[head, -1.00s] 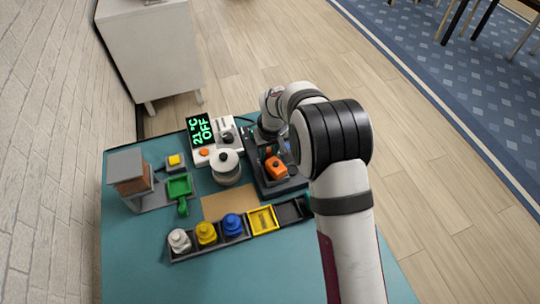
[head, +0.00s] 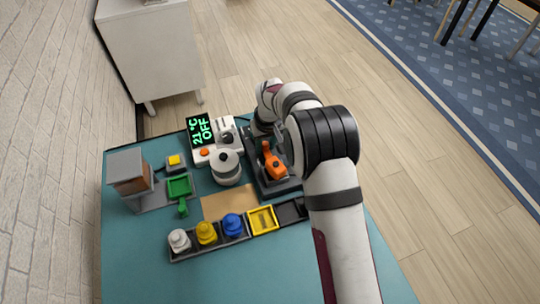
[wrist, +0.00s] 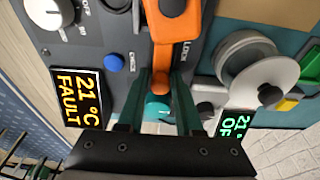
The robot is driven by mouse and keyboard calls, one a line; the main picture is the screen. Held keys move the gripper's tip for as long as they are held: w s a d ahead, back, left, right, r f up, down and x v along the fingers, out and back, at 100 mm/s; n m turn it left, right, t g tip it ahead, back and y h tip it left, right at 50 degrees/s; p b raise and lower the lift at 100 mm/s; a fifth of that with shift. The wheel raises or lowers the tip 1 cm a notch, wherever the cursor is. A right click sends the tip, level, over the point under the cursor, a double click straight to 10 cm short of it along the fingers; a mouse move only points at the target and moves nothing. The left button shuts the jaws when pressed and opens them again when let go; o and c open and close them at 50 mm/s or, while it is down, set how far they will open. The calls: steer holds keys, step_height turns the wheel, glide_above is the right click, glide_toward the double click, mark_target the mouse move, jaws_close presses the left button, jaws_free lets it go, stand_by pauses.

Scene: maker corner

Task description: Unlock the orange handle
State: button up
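The orange handle (head: 274,166) sits on a dark panel at the back right of the table, with a narrow part extending towards the back left. In the wrist view the orange handle (wrist: 174,35) runs down from the top edge, ending in a round orange knob. Lettering reading "LOCK" stands right of it; other lettering to its left is hard to read. My gripper (wrist: 161,78) has its two green fingers apart, one on each side of the knob, with apparent gaps. Whether either finger touches it I cannot tell. In the head view my arm largely hides the gripper.
A screen (wrist: 78,97) reads "21 °C FAULT", near a blue button (wrist: 113,63) and white dial (wrist: 50,12). A grey-white pot (head: 226,167) stands left of the panel. A tray (head: 238,236) with several coloured pieces lies in front. The table's front left (head: 140,270) is clear.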

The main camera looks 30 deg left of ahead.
mark_target(266, 144)
steer(key=shift+o, duration=0.4)
steer(key=shift+r, duration=0.1)
steer(key=shift+r, duration=3.4)
steer(key=s+d+r+m, duration=0.4)
steer(key=d+r, duration=0.2)
steer(key=d, duration=0.4)
steer(key=s+d+r+m, duration=0.3)
steer(key=s+d+r, duration=0.25)
steer(key=d, duration=0.45)
steer(key=s+d+m+g, duration=0.1)
steer(key=s+d+m, duration=0.2)
steer(key=s, duration=0.7)
steer(key=s+d+f+m, duration=0.1)
steer(key=s+d+m, duration=0.3)
steer(key=s+d, duration=0.3)
steer(key=s, duration=0.3)
steer(key=shift+s+d+f+m+g, duration=0.15)
steer(key=shift+d+m+g, duration=0.15)
steer(key=shift+d+g, duration=0.1)
